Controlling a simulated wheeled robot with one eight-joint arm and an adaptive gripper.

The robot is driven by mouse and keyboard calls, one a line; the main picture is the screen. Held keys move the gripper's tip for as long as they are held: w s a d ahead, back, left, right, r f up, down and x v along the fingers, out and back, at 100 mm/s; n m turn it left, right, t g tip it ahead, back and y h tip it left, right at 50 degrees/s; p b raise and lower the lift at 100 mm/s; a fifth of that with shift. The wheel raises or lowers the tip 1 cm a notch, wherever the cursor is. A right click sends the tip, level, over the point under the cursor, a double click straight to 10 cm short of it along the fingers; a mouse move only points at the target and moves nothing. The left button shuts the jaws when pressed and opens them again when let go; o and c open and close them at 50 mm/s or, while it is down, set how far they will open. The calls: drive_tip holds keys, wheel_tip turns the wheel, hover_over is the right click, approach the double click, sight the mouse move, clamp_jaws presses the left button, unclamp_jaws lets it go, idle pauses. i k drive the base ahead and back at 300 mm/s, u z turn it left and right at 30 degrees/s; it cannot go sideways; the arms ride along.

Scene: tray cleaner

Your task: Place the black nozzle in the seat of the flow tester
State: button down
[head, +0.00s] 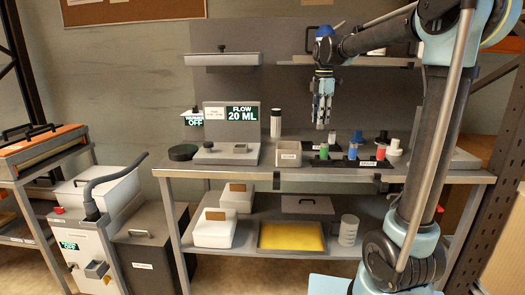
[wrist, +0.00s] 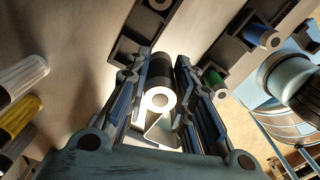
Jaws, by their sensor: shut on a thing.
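My gripper (head: 321,117) hangs pointing down above the bench, over the dark rack of coloured nozzles. In the wrist view my gripper (wrist: 160,85) is shut on the black nozzle (wrist: 160,70), a dark cylinder with a pale ring-shaped end, lying between the two fingers. In the head view the nozzle is too small to tell from the fingers. The flow tester (head: 226,152) is a grey block on the bench left of my gripper, below a sign reading "FLOW 20 ML" (head: 242,113). Its seat is too small to make out clearly.
The rack (head: 322,161) below my gripper holds blue, red and green nozzles. A small labelled box (head: 288,153) and a tall white cylinder with a black top (head: 276,124) stand between the tester and the rack. A black disc (head: 183,152) lies left of the tester. Shelves are above.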

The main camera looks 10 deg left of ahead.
sight(241, 151)
drive_tip(key=z, duration=0.35)
drive_tip(key=k, duration=1.25)
drive_tip(key=u, duration=0.8)
drive_tip(key=i, duration=1)
drive_tip(key=z, duration=0.05)
